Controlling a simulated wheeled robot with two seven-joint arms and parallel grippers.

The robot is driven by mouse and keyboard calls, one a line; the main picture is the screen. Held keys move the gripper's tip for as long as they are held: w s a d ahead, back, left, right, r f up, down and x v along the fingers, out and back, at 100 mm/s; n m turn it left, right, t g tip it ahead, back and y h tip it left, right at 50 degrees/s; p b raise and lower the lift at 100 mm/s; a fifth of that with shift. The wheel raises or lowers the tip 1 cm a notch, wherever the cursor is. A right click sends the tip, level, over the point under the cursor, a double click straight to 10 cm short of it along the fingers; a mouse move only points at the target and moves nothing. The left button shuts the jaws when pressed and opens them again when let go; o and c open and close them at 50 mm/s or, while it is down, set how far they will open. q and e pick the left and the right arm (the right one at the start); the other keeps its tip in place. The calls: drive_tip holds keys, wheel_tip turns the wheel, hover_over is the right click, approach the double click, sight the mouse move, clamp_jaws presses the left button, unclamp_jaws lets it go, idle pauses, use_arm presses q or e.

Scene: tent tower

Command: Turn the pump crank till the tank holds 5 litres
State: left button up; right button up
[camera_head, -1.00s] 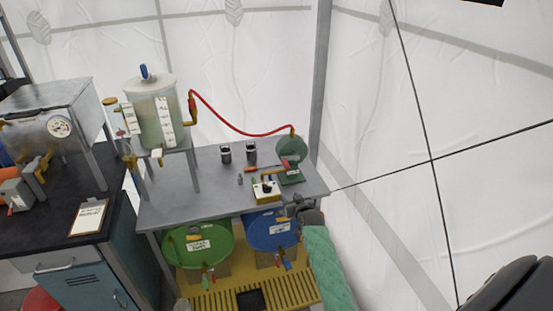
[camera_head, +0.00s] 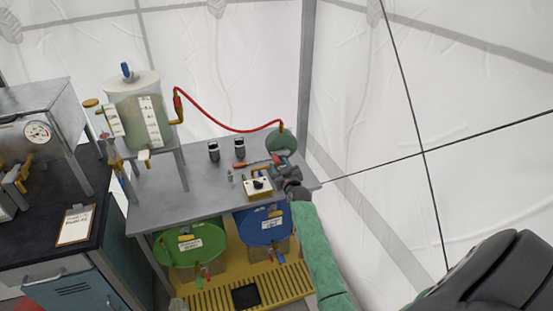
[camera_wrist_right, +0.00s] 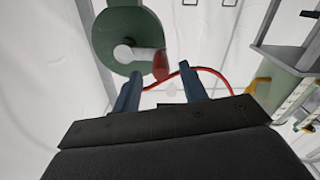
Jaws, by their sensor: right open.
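The green pump (camera_head: 279,144) stands at the back right corner of the grey table. Its red crank handle (camera_wrist_right: 160,65) shows in the right wrist view, beside the pale hub on the green body. My right gripper (camera_wrist_right: 161,84) is open, with the handle just beyond and between its blue fingertips. No grip on it shows. In the head view this gripper (camera_head: 282,170) is just in front of the pump and partly hides it. The clear tank (camera_head: 131,112), with a white scale strip, stands on a stand at the left. Its level is too small to read. My left gripper is out of view.
A red hose (camera_head: 222,125) runs from the tank to the pump. A pale box with a black knob (camera_head: 259,186) and two dark cups (camera_head: 214,152) are on the table (camera_head: 180,208). Green (camera_head: 190,245) and blue (camera_head: 264,228) drums are below. A clipboard (camera_head: 76,226) lies left.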

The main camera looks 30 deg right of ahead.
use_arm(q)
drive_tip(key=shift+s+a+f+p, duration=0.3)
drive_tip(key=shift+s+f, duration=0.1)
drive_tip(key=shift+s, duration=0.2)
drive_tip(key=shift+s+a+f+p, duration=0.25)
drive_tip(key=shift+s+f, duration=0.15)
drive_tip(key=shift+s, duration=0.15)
use_arm(e)
drive_tip(key=shift+x, duration=2)
drive_tip(key=shift+f, duration=0.1)
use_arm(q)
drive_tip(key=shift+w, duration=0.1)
use_arm(e)
clamp_jaws()
